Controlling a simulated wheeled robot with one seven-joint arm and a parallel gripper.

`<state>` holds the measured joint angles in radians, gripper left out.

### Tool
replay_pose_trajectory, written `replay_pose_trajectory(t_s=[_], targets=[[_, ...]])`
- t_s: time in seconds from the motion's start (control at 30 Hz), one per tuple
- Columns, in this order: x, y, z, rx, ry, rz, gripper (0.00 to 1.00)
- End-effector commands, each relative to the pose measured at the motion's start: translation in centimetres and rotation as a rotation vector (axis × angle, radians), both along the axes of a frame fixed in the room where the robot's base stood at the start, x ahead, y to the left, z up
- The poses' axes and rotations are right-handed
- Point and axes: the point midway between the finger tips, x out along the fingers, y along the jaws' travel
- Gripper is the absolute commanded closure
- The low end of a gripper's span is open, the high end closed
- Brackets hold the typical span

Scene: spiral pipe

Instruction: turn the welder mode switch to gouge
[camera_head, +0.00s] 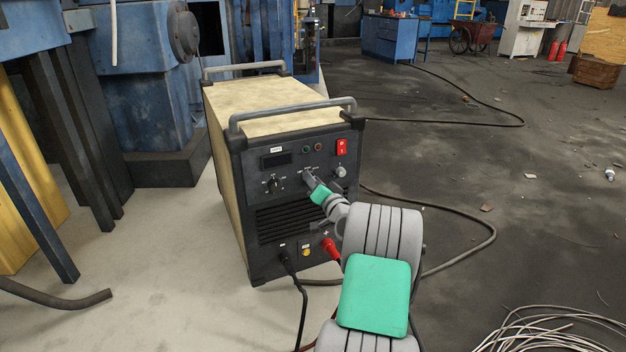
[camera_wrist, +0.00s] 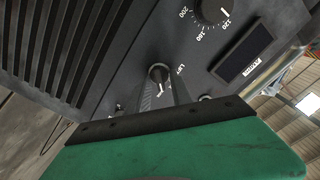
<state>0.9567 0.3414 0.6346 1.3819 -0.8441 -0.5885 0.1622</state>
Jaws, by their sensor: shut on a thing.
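The welder (camera_head: 225,130) stands on the floor with its dark front panel facing me. In the wrist view the mode switch (camera_wrist: 158,73) is a small black knob with a pale pointer mark, and a label reading LIFT is beside it. My gripper (camera_head: 308,177) reaches the middle of the panel and is shut on this knob. In the wrist view the two grey fingers of my gripper (camera_wrist: 163,88) lie on either side of it. The pointer mark faces toward my gripper's palm. The other mode labels are hidden or too small to read, and in the head view my gripper covers the switch.
A numbered dial (camera_head: 272,184) and a dark display (camera_head: 277,159) are left of the switch. A red power switch (camera_head: 342,147) and a grey knob (camera_head: 340,171) are to its right. Cables (camera_head: 299,290) leave the panel's lower edge. Blue machinery (camera_head: 140,85) stands behind at left.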

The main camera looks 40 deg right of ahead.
Motion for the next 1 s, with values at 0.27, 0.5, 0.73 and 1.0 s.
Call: replay_pose_trajectory(t_s=[0.27,0.5,0.73,1.0], targets=[[-0.03,0.03,-0.14,0.125,-0.034,0.0,1.0],[-0.04,0.02,-0.21,0.162,-0.045,0.0,1.0],[-0.04,0.02,-0.23,0.165,-0.045,0.0,1.0],[-0.03,0.0,-0.2,0.164,-0.046,0.001,0.68]])
